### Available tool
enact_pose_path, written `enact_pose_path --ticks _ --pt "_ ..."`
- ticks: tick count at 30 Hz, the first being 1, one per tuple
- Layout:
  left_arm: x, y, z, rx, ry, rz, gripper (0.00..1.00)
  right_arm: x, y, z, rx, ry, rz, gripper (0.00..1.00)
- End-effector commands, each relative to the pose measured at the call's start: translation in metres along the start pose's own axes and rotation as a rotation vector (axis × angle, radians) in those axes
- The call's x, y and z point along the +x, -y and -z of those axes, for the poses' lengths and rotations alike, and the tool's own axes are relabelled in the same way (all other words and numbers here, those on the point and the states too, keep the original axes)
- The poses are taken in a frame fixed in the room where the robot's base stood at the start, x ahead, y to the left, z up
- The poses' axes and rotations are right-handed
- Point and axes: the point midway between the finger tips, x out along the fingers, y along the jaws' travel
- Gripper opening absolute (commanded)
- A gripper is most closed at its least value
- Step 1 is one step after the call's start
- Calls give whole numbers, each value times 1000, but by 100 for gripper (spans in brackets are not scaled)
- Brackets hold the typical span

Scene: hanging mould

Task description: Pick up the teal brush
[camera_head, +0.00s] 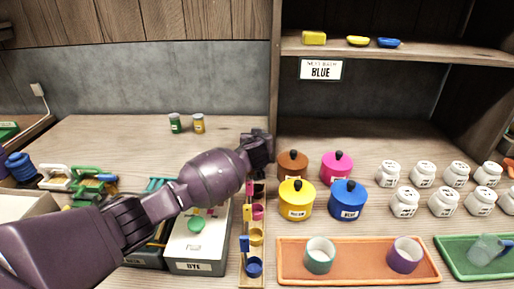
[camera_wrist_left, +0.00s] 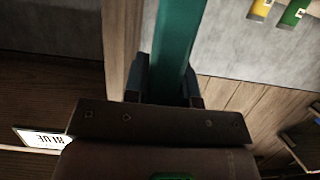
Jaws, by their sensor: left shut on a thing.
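My left gripper (camera_head: 260,146) is raised over the back end of a narrow wooden rack, near the upright post, in the head view. In the left wrist view its fingers (camera_wrist_left: 165,88) are shut on a long teal bar, the teal brush (camera_wrist_left: 178,40), which runs up out of the top of the picture. The brush's far end is out of frame there, and my gripper and arm hide it in the head view. My right gripper is not in view.
The narrow rack (camera_head: 245,243) holds small coloured cups. To its right stand lidded pots, such as the blue pot (camera_head: 348,201), and an orange tray (camera_head: 345,275) with two cups. The shelf sign (camera_head: 320,69) reads BLUE.

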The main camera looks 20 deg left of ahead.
Motion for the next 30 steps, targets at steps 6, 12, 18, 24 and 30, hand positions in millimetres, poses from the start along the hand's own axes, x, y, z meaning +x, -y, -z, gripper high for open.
enact_pose_path --ticks 6,12,18,24,30 --pt "-9 0 28 -4 -6 -1 1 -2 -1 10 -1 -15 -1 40" --pt "-23 -1 76 -6 -7 -2 1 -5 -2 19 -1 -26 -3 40" --pt "-39 -1 124 -5 -6 -2 1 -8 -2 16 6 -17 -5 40" --pt "-50 0 162 -3 -5 -2 1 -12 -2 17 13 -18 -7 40" --pt "-57 0 184 -2 -3 -1 1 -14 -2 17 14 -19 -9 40"
